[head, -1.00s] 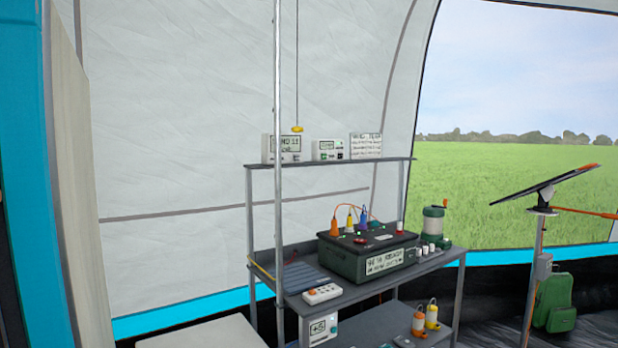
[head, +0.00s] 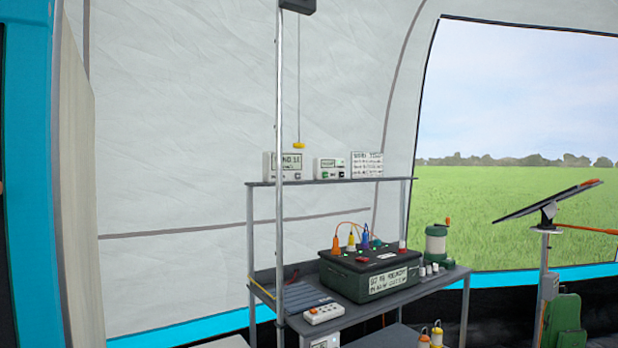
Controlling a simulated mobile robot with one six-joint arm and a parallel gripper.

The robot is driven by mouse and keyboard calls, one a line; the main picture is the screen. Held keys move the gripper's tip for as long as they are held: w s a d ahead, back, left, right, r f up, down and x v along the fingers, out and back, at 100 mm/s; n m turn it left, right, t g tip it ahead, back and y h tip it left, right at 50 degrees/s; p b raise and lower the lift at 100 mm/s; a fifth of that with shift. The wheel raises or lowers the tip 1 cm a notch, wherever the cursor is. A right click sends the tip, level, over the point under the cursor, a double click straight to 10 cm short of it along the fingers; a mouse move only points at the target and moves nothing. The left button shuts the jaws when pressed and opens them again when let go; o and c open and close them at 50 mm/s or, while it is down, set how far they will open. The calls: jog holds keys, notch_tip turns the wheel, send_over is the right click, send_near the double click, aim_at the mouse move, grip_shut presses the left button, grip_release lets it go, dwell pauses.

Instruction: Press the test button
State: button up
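No button can be read as the test button at this size. On the upper shelf stand a white display unit (head: 283,168), a smaller white unit (head: 329,169) with small coloured buttons, and a white panel with unreadable text (head: 367,165). Below, a dark green box (head: 370,279) with coloured plugs, a red part on its lid and a text label stands on the table. A white control strip (head: 324,313) with a reddish-orange button lies at the table's front left. My gripper is not in view.
A metal pole (head: 279,230) rises in front of the rack (head: 330,182). A yellow pull handle (head: 299,145) hangs on a cord above the shelf. A green lantern (head: 436,245) stands right of the box. A solar panel (head: 545,201) and green backpack (head: 564,325) are at right.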

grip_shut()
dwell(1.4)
